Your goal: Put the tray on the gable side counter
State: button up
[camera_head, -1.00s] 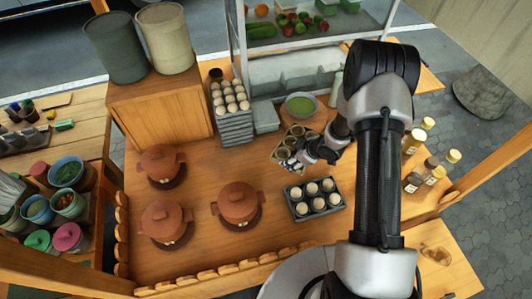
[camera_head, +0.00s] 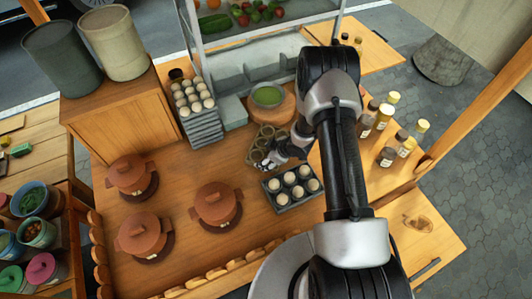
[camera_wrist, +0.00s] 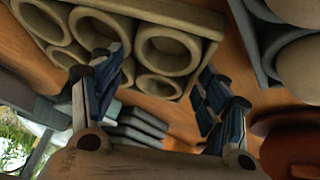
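Contact cannot be told. Wooden side surfaces extend at the front right (camera_head: 440,245) and back right (camera_head: 378,48); which is the gable side counter is unclear.
The dark egg tray (camera_head: 270,185) stands close to my gripper. A green bowl (camera_head: 268,95), stacked egg trays (camera_head: 203,128), several clay pots (camera_head: 216,204) and jars (camera_head: 387,156) are around. The front-right surface is mostly bare.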

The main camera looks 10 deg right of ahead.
jog(key=o, duration=0.4)
